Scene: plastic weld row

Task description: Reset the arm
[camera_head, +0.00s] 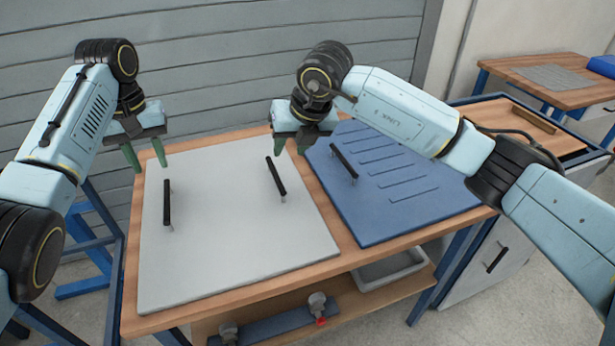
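My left gripper (146,158) is at the table's back left corner, pointing down, with its two green fingers apart and nothing between them. My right gripper (290,146) is above the back of the table, near the gap between the two panels. Its green fingers are apart, and I see nothing between them. A light grey panel (235,235) with two black handles lies on the wooden table below the grippers. A blue slotted panel (400,215) with a black handle (343,160) lies to its right, partly hidden behind my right arm.
The grey panel's black handles (167,203) and (276,176) stand up from its surface. A lower shelf holds a grey tray (392,268) and a blue bar (275,326). A grey slatted wall (220,50) stands close behind. Another wooden bench (560,85) is at back right.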

